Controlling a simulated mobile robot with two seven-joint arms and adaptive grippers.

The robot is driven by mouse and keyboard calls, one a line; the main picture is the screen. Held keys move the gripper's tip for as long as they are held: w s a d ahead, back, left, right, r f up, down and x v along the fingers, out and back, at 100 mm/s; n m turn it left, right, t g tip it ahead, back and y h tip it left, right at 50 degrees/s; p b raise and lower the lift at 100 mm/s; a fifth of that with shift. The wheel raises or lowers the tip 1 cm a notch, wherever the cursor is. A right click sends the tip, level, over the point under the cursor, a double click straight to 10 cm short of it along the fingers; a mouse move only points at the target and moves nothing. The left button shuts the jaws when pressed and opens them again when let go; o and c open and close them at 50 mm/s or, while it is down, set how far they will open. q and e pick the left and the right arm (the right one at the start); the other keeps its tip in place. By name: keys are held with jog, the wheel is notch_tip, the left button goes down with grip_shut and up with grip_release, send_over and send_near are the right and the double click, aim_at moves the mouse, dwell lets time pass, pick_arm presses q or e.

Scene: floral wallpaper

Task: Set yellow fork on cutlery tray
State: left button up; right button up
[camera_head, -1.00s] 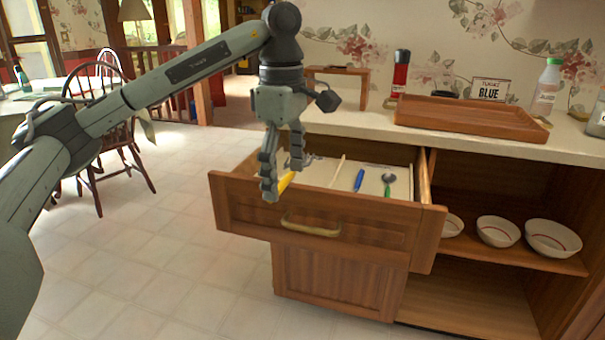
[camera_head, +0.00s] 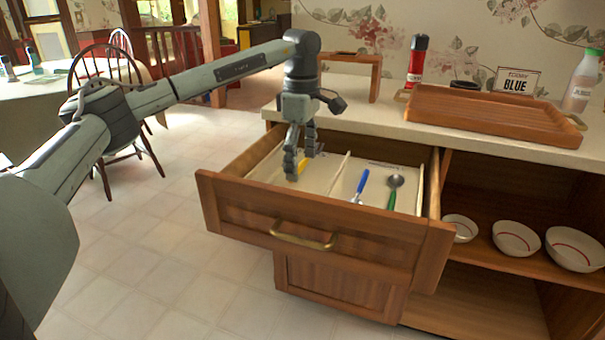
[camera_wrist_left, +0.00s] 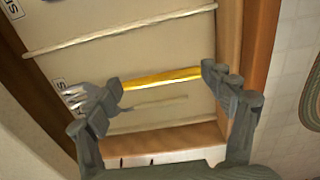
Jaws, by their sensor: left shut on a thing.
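My left gripper (camera_head: 301,168) is inside the open drawer (camera_head: 262,213), over its left compartment. It is shut on the yellow fork (camera_wrist_left: 163,78). In the left wrist view the yellow handle spans between the two fingertips of the gripper (camera_wrist_left: 163,80), and the grey tines stick out past the left finger. A shadow lies apart from the fork on the compartment floor, so the fork seems slightly raised. In the head view only a bit of yellow (camera_head: 303,163) shows between the fingers. A brown wooden tray (camera_head: 490,125) lies on the counter to the right. My right gripper is not in view.
A blue-handled utensil (camera_head: 362,183) and a green-handled spoon (camera_head: 393,191) lie in the drawer's right compartment beyond a thin divider (camera_head: 340,174). A red-and-black bottle (camera_head: 416,62), a wooden stand (camera_head: 374,78) and a white bottle (camera_head: 580,83) stand on the counter. Bowls (camera_head: 516,238) fill the shelf below.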

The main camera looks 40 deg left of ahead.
aim_at(303, 189)
pick_arm(q)
jog(key=shift+w+a+f, duration=0.25)
jog(key=shift+w+f, duration=0.15)
jog(key=shift+w, duration=0.2)
notch_tip(303, 189, down, 4)
jog(key=shift+r, duration=0.1)
jog(key=shift+f, duration=0.2)
jog(key=o, duration=0.8)
jog(key=shift+c, duration=0.2)
jog(key=shift+o, duration=1.4)
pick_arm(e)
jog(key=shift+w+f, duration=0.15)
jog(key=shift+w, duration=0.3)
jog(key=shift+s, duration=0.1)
